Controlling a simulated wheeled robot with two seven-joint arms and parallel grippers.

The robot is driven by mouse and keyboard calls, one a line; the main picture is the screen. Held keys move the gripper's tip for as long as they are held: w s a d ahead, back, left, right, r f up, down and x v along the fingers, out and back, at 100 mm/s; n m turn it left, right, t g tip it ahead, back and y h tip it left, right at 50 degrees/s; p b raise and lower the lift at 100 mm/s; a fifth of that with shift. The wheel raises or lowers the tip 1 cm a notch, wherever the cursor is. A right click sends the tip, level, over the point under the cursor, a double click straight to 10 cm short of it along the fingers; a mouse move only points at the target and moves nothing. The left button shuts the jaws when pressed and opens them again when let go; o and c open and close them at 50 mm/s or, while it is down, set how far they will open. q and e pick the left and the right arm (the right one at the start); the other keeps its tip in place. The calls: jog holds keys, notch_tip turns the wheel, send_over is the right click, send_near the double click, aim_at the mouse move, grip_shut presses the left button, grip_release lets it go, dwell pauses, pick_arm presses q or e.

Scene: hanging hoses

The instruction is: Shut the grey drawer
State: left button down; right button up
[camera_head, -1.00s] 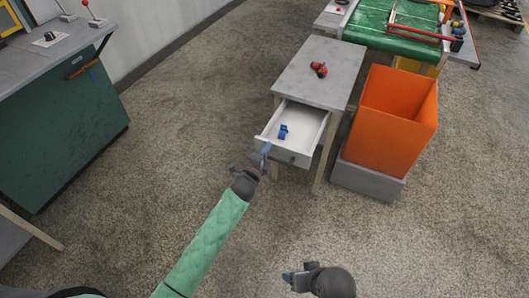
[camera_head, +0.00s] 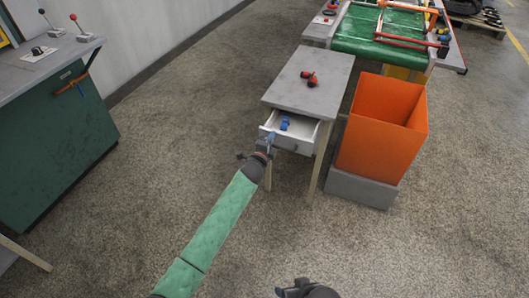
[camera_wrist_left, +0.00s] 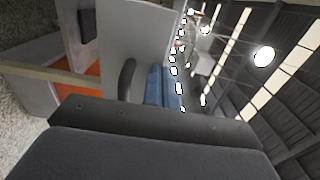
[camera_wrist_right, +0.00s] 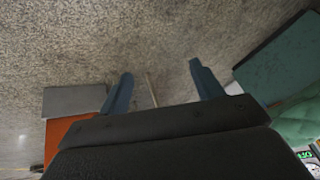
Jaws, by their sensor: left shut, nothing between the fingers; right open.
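The grey drawer (camera_head: 291,144) is partly pulled out of a small grey-topped table (camera_head: 309,78). A blue object (camera_head: 285,124) lies inside it. My left gripper (camera_head: 270,139) is shut and empty at the left part of the drawer's front. In the left wrist view its blue fingers (camera_wrist_left: 163,87) are close to the pale front panel (camera_wrist_left: 135,40) and a dark curved handle (camera_wrist_left: 127,80); I cannot tell if they touch. My right gripper (camera_wrist_right: 160,85) is open and empty over bare floor, low in the head view (camera_head: 290,291).
A red object (camera_head: 310,79) lies on the table top. An orange bin (camera_head: 376,150) on a grey base stands right of the table. A green conveyor (camera_head: 378,32) is behind. A green cabinet (camera_head: 55,140) stands at left. The floor between cabinet and table is clear.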

pick_arm(q)
jog(key=b+x, duration=0.2)
jog(key=x, duration=0.8)
jog(key=shift+w+d+f+b, duration=0.1)
jog(key=shift+w+b, duration=0.1)
jog(key=shift+b, duration=0.15)
pick_arm(e)
notch_tip(320, 180, down, 13)
jog(key=t, duration=0.1)
jog(key=shift+w+a, duration=0.15)
jog(key=shift+a, duration=0.15)
pick_arm(q)
jog(key=shift+s, duration=0.1)
